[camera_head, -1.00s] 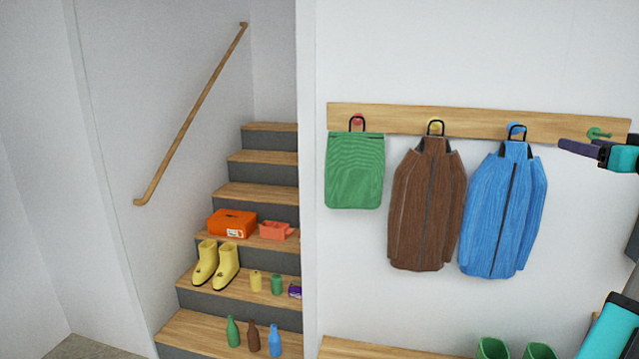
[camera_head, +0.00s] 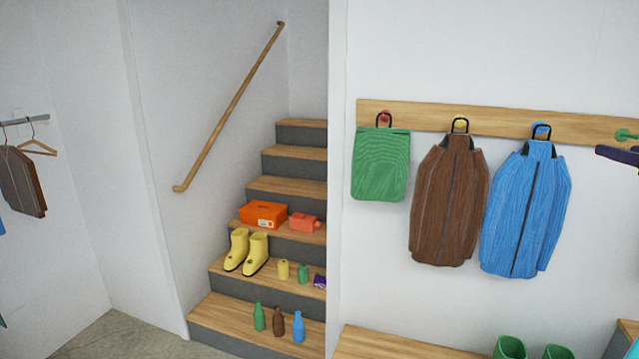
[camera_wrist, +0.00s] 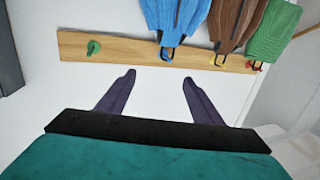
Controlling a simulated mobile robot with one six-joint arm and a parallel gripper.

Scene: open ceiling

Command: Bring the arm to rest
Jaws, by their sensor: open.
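My gripper (camera_wrist: 159,78) is open and empty in the wrist view, with its two dark purple fingers apart in front of the white wall. In the head view only a dark finger (camera_head: 620,155) shows at the right edge, just below the green peg (camera_head: 624,135); the rest of the gripper is cut off. The wooden peg rail (camera_head: 390,114) runs along the wall, and it lies beyond the fingertips in the wrist view (camera_wrist: 125,47). A part of my arm shows at the lower right edge of the head view.
A green bag (camera_head: 380,165), a brown jacket (camera_head: 447,205) and a blue jacket (camera_head: 525,210) hang from the rail. Stairs at the left hold an orange box (camera_head: 263,214), yellow boots (camera_head: 247,252) and bottles (camera_head: 279,322). A bench (camera_head: 385,344) with green boots (camera_head: 510,348) stands below the jackets.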

